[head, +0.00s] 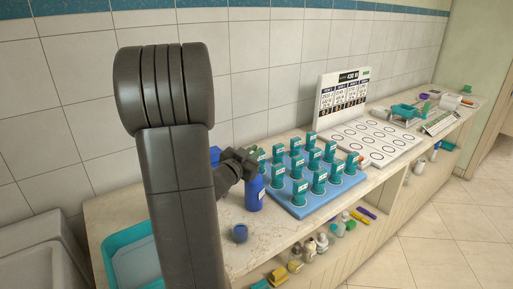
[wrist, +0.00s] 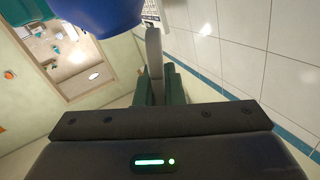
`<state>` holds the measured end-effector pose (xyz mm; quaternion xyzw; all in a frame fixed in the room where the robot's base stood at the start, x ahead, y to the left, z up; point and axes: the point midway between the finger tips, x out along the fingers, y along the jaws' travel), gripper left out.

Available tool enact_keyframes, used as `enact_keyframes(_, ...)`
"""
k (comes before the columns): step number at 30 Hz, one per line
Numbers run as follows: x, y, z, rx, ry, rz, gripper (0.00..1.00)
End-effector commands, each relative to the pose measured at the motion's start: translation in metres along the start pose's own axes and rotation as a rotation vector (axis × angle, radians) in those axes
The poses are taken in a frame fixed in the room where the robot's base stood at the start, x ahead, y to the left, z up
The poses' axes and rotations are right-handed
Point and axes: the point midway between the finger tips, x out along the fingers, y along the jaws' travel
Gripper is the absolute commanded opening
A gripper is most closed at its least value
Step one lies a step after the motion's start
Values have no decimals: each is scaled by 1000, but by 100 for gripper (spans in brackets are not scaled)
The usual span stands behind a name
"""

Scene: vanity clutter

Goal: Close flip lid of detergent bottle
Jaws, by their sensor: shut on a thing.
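A blue bottle (head: 254,194) stands upright on the counter just left of the blue tray; I take it to be the detergent bottle. My gripper (head: 247,164) is at the top of this bottle, with its jaws shut at the bottle's upper end. The flip lid is not clear in the head view, so I cannot tell its angle. In the wrist view, a large blue rounded surface (wrist: 100,14) fills the upper left, beside the tip of my narrow grey gripper fingers (wrist: 153,42). The exact contact is hidden.
A blue tray (head: 299,211) with several teal-topped containers stands close right of the bottle. A small blue cup (head: 240,233) sits nearer the front edge. A teal bin (head: 120,240) is at left. A white board with circles (head: 375,140) lies farther right. Tiled wall behind.

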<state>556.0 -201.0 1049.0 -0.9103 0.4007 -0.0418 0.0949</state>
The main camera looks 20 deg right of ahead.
Motion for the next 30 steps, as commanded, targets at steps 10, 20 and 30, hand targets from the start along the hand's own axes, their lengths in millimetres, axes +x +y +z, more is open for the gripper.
enact_keyframes(10, 0, -4, 0, -69, -1, 1, 0)
enact_keyframes(20, 0, -4, 1, -70, -1, 1, 0)
enact_keyframes(30, 0, -4, 1, -69, 0, 1, 31)
